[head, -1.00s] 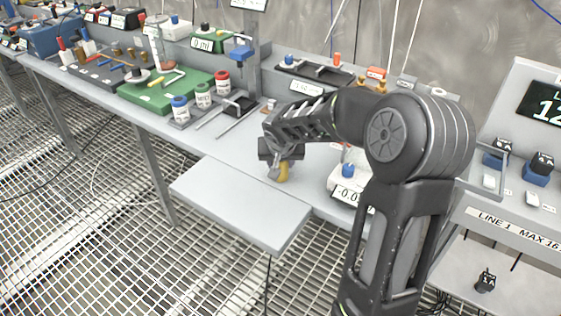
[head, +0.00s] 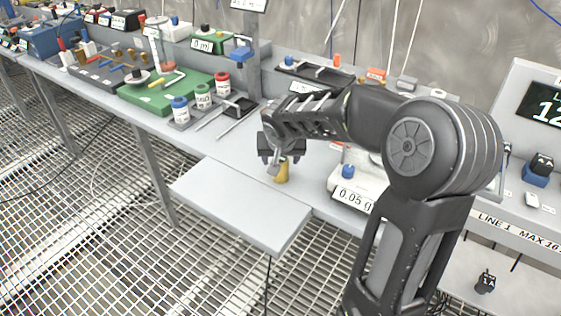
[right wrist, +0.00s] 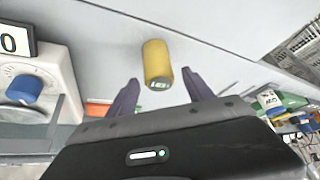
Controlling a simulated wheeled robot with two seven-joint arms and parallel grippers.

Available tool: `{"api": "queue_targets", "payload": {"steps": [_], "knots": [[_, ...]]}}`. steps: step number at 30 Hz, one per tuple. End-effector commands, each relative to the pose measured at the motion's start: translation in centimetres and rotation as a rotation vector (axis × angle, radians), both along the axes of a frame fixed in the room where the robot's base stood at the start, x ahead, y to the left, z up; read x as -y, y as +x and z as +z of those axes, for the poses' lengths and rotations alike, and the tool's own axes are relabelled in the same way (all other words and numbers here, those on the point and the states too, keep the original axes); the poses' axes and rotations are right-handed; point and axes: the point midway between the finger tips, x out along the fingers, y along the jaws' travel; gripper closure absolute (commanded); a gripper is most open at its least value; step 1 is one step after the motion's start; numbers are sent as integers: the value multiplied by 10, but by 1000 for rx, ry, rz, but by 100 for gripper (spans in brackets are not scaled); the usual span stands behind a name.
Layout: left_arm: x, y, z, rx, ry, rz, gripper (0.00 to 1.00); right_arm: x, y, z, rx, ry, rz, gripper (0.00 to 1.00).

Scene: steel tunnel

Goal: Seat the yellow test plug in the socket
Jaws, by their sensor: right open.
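A yellow cylinder (head: 282,172) is on the grey bench near its front edge, just below my right gripper. It is the only thing I see that could be the yellow test plug. In the right wrist view the yellow cylinder (right wrist: 157,60) lies just beyond the fingertips, with a small marking on its near end. My right gripper (head: 281,161) is open and empty. Its two fingers also show apart in the right wrist view (right wrist: 161,78). I cannot make out the socket for certain. My left gripper is not in view.
A white scale (head: 345,184) with a blue knob stands right of the cylinder, reading 0.05 g. A grey shelf (head: 235,200) juts out in front of the bench. Several bottles (head: 202,96) and a green board (head: 150,97) stand to the left.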

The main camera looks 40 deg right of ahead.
Motion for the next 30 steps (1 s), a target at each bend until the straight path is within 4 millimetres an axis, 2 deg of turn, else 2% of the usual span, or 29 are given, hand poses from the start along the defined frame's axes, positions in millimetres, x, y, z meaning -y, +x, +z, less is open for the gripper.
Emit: {"api": "queue_targets", "payload": {"steps": [1, 6, 12, 30], "knots": [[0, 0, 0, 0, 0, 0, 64, -3, -4, 11, 5, -1, 0, 39], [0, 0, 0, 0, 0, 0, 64, -15, -18, 43, 5, -2, 1, 39], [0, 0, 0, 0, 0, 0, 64, -23, -30, 66, 2, -1, 0, 39], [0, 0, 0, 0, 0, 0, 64, -25, -32, 71, 0, 0, 1, 39]]}}
